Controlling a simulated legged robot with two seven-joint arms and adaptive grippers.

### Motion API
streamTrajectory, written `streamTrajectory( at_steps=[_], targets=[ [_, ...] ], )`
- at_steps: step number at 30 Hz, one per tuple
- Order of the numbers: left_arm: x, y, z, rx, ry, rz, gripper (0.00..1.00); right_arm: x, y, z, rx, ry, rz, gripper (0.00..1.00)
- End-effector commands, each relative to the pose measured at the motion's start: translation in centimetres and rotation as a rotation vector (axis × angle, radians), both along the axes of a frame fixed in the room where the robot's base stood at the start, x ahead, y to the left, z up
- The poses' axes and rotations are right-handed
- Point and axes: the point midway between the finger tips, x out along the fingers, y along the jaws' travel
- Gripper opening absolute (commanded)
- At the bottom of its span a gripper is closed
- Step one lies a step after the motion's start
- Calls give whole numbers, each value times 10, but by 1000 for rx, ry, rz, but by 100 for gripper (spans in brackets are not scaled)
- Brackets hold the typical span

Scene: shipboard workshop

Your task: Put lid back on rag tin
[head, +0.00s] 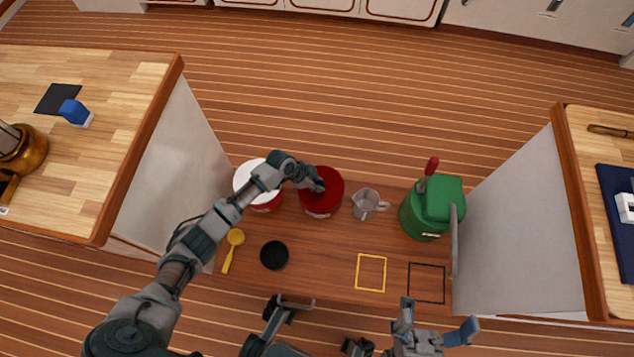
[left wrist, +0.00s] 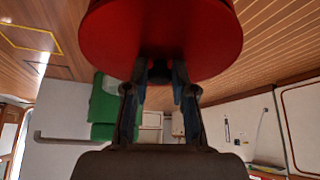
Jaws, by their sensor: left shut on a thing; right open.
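In the left wrist view the lid (left wrist: 160,40) is a broad red disc at the fingertips (left wrist: 160,75). My right gripper (head: 435,324) is open and empty at the bottom edge.
A yellow spoon (head: 233,248) and black disc (head: 274,255) lie in front. The yellow outline (head: 371,271) is empty.

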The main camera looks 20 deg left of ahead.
Motion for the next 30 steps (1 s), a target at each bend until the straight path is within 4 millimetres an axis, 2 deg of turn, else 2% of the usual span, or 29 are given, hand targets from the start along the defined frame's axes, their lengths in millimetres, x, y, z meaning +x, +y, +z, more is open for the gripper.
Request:
streamTrajectory(
  at_steps=[30],
  targets=[
    [0, 0, -10, 0, 0, 0, 0, 2, 0, -9, -1, 11, 0, 100]
  ],
)
